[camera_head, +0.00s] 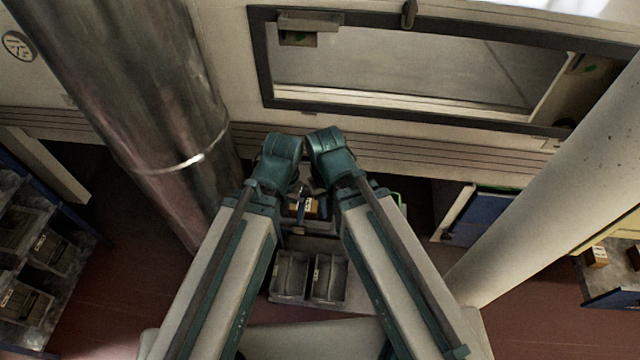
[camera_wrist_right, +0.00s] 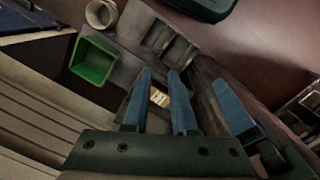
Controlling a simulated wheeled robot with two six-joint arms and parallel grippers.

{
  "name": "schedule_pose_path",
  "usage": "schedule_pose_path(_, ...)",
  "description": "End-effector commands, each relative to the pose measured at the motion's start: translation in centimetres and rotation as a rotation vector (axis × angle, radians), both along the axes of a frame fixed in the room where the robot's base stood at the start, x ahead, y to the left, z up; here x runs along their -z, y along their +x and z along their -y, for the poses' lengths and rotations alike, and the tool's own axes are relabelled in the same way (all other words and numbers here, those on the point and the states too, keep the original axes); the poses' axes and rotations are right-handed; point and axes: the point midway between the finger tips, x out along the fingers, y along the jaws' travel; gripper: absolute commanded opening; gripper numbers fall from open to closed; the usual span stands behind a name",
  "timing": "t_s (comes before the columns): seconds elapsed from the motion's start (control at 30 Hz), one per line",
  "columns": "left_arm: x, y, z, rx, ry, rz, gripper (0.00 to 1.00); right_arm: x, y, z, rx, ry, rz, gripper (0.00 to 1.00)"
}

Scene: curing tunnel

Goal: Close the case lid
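My right gripper (camera_wrist_right: 160,85) shows in the right wrist view with two blue fingers apart and a gap between them. Nothing is visibly clamped in that gap. A small box with a pale label (camera_wrist_right: 158,97) shows beyond the fingers; in the head view a small tan box (camera_head: 309,208) sits below the wrists. A third blue finger-like part (camera_wrist_right: 232,108), seemingly of my left gripper, stands to the right. In the head view both arms meet at the middle, and the left fingers are too small and hidden to read. I cannot clearly make out the case or its lid.
A grey divided tray (camera_head: 310,277) lies nearer me, between my arms. The wrist view shows a green bin (camera_wrist_right: 92,60) and a pale cup (camera_wrist_right: 100,13). A large metal pipe (camera_head: 165,120) stands left, a pale column (camera_head: 560,170) right, and a windowed wall (camera_head: 420,150) behind.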

Motion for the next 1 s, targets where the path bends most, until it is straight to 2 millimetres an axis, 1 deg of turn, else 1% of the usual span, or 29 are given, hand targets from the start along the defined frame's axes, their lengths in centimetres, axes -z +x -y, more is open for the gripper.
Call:
schedule_pose_path(0.03, 2.5, 0.0, 0.0, 0.001, 0.000, 0.000, 1.00, 2.5, 0.8, -0.1, 0.028, 0.039, -0.008, 0.14)
schedule_pose_path(0.07, 3.6, 0.0, 0.0, 0.001, 0.000, 0.000, 1.00, 3.6, 1.2, -0.3, 0.045, 0.069, -0.013, 0.09)
schedule_pose_path(0.1, 5.0, 0.0, 0.0, 0.001, 0.000, 0.001, 1.00, 5.0, 1.8, -0.5, 0.073, 0.115, -0.022, 0.02)
schedule_pose_path(0.13, 6.1, 0.0, 0.0, 0.002, 0.000, 0.001, 1.00, 6.0, 2.3, -0.6, 0.095, 0.152, -0.028, 0.00)
schedule_pose_path(0.2, 8.7, 0.0, 0.0, 0.003, 0.001, 0.001, 1.00, 8.3, 3.6, -1.0, 0.148, 0.244, -0.040, 0.00)
schedule_pose_path(0.27, 10.7, 0.0, 0.0, 0.003, 0.001, 0.001, 1.00, 9.9, 4.7, -1.2, 0.193, 0.320, -0.048, 0.00)
schedule_pose_path(0.3, 12.0, 0.0, 0.0, 0.004, 0.001, 0.001, 1.00, 10.9, 5.5, -1.3, 0.223, 0.373, -0.051, 0.00)
schedule_pose_path(0.37, 14.0, 0.1, 0.0, 0.004, 0.000, 0.002, 1.00, 12.2, 6.7, -1.3, 0.269, 0.451, -0.056, 0.00)
schedule_pose_path(0.4, 15.3, 0.1, 0.0, 0.005, 0.000, 0.002, 1.00, 13.1, 7.6, -1.2, 0.298, 0.503, -0.057, 0.00)
schedule_pose_path(0.57, 20.7, 0.1, 0.0, 0.007, 0.001, 0.003, 1.00, 16.0, 11.3, -0.3, 0.416, 0.715, -0.052, 0.00)
schedule_pose_path(0.6, 22.0, 0.1, 0.0, 0.007, 0.001, 0.003, 1.00, 16.6, 12.2, 0.1, 0.445, 0.768, -0.049, 0.00)
schedule_pose_path(0.67, 24.0, 0.1, 0.0, 0.008, 0.001, 0.003, 1.00, 17.4, 13.7, 0.9, 0.486, 0.848, -0.042, 0.00)
schedule_pose_path(0.7, 25.3, 0.1, 0.0, 0.008, 0.001, 0.003, 1.00, 17.9, 14.6, 1.5, 0.513, 0.901, -0.036, 0.00)
schedule_pose_path(0.77, 27.3, 0.1, 0.0, 0.009, 0.002, 0.003, 1.00, 18.6, 16.1, 2.6, 0.553, 0.982, -0.025, 0.00)
schedule_pose_path(0.8, 28.7, 0.1, 0.0, 0.009, 0.001, 0.004, 1.00, 19.0, 17.0, 3.4, 0.581, 1.036, -0.017, 0.00)
schedule_pose_path(0.87, 30.6, 0.1, 0.0, 0.010, 0.001, 0.004, 1.00, 19.6, 18.4, 4.8, 0.619, 1.117, -0.002, 0.00)
schedule_pose_path(0.9, 32.0, 0.1, 0.0, 0.010, 0.001, 0.004, 1.00, 19.9, 19.3, 5.9, 0.644, 1.171, 0.009, 0.00)
schedule_pose_path(0.97, 33.9, 0.1, 0.0, 0.011, 0.001, 0.004, 1.00, 20.3, 20.5, 7.6, 0.678, 1.251, 0.026, 0.00)
schedule_pose_path(1.0, 35.1, 0.1, 0.0, 0.011, 0.001, 0.004, 1.00, 20.5, 21.2, 8.8, 0.699, 1.304, 0.039, 0.00)
